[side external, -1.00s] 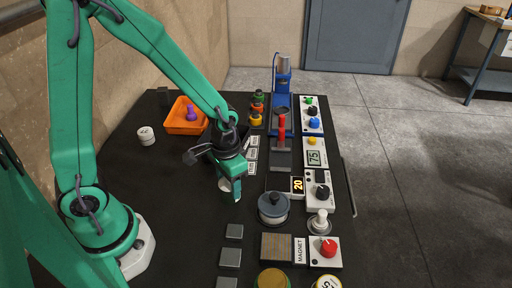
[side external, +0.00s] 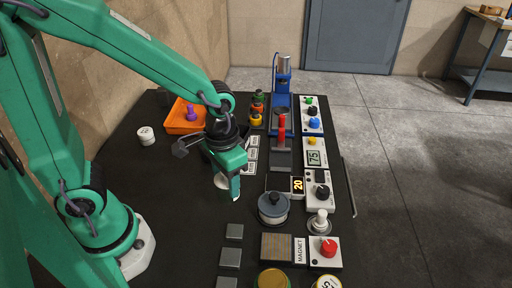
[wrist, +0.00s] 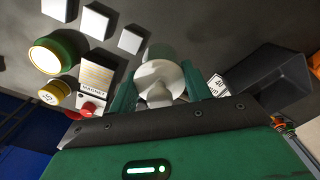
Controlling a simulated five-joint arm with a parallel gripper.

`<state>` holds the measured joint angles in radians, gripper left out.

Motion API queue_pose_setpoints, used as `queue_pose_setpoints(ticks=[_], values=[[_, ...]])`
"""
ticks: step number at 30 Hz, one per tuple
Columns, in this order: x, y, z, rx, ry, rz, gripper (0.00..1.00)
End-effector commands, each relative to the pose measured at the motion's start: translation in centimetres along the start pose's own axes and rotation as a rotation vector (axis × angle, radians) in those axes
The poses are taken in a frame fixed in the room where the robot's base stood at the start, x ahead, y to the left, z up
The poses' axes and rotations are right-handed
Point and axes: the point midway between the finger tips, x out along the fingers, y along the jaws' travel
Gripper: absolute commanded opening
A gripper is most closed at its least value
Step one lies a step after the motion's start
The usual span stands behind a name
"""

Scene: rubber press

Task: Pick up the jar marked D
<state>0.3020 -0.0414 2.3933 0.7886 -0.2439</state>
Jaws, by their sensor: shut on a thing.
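My gripper (side external: 229,188) hangs over the dark table, left of the grey lidded pot. In the wrist view my gripper (wrist: 160,88) has its two green fingers on either side of a white round thing with a knob (wrist: 159,74), and is shut on it. A greyish, see-through-looking body shows behind its disc. A sliver of this white thing (side external: 220,180) shows beside the fingers in the side view. No letter is readable on it. A separate white round jar (side external: 146,135) stands at the far left with a dark mark too small to read.
An orange tray (side external: 176,127) with a purple piece stands behind my gripper. A dark bin (wrist: 265,82) is close by. The grey pot (side external: 272,208), switch boxes and a blue press (side external: 282,88) line the right. Three grey plates (side external: 230,257) lie in front.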

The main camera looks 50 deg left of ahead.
Motion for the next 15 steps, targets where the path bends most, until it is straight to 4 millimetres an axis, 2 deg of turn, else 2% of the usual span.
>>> queue_pose_setpoints(ticks=[6,15], values=[[-1.9,2.6,1.8,0.005,0.003,0.001,0.08],[-3.3,4.6,3.2,0.002,0.001,0.001,0.08]])
